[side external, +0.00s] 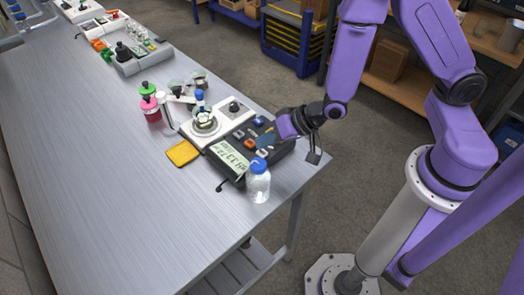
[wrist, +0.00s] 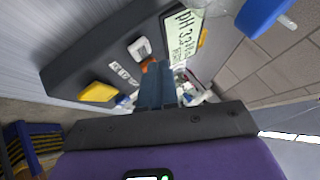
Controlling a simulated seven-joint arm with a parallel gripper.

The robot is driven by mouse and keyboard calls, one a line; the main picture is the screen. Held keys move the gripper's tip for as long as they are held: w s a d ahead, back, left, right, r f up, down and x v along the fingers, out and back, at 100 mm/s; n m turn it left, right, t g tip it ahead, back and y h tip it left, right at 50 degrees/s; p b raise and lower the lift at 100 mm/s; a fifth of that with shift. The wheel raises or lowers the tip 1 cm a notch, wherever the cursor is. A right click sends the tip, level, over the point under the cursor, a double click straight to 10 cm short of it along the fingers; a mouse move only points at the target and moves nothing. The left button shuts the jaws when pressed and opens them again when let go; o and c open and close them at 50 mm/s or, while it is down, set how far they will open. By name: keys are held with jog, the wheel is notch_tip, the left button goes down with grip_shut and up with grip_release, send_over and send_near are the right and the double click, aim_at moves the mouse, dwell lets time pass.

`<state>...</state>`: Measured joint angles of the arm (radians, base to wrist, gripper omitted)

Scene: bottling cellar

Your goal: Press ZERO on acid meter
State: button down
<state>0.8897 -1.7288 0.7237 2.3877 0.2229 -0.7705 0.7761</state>
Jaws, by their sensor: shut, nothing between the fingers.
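The acid meter (side external: 237,163) is a dark box with a lit display near the right end of the bench. In the wrist view its display (wrist: 184,36) shows a pH reading. Its panel carries a white button (wrist: 139,48), a yellow button (wrist: 98,92) and an orange button (side external: 250,143). A small white label (wrist: 122,72) is too small to read for certain, so I cannot tell which button is ZERO. My gripper (side external: 264,140) is shut and empty, its fingers (wrist: 154,68) low over the panel. They partly hide the orange button in the wrist view; contact cannot be told.
A clear bottle with a blue cap (side external: 259,181) stands close to the meter's front right. A white stirrer unit (side external: 203,127) with a vessel adjoins the meter. A yellow sponge (side external: 183,153) lies nearby. The bench's left and front are clear.

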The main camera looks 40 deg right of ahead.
aim_at(266, 153)
jog(key=shift+f, duration=0.1)
dwell(0.6)
jog(key=shift+f, duration=0.35)
jog(key=shift+f, duration=0.45)
dwell(0.7)
jog(key=shift+r, duration=0.9)
jog(key=shift+r, duration=2.5)
jog(key=shift+s, duration=0.1)
